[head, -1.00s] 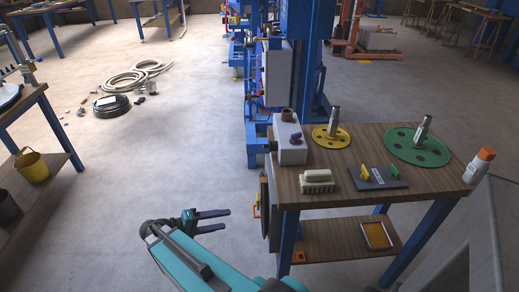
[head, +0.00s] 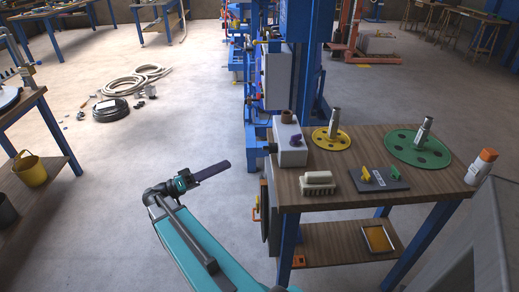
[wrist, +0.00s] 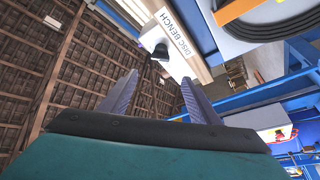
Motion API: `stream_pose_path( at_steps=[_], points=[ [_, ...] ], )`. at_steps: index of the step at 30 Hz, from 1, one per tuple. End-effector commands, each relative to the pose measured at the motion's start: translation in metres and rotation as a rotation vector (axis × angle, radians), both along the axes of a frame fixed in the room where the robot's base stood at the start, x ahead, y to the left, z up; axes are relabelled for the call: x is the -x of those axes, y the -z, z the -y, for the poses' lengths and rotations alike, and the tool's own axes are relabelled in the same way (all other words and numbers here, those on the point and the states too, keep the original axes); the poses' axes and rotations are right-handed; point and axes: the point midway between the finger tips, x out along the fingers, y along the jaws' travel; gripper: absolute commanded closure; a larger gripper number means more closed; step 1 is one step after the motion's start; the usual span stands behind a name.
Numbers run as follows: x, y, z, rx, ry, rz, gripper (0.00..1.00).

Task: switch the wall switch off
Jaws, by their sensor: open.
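My gripper (head: 229,164) is left of the wooden bench, over the floor, with its fingers overlapping in the head view and pointing right toward the bench. In the wrist view my gripper (wrist: 158,77) is open and empty, with its two fingers apart. Beyond the fingertips there is a pale box with a black knob (wrist: 160,49), beside a white "DISC BENCH" label (wrist: 177,36). In the head view a grey box (head: 291,155) on the bench corner has a black knob (head: 271,147) on its left side. I cannot tell for certain which part is the wall switch.
A blue machine column (head: 297,60) stands behind. The floor left of the bench is clear around my gripper.

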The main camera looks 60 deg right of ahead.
Motion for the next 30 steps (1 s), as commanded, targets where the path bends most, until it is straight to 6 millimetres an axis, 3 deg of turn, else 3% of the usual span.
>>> stream_pose_path(
  at_steps=[11,30],
  points=[
    [0.01,-0.005,0.012,-0.002,0.001,-0.001,0.44],
    [0.059,-0.028,0.074,-0.002,0.0,-0.001,0.44]
  ],
)
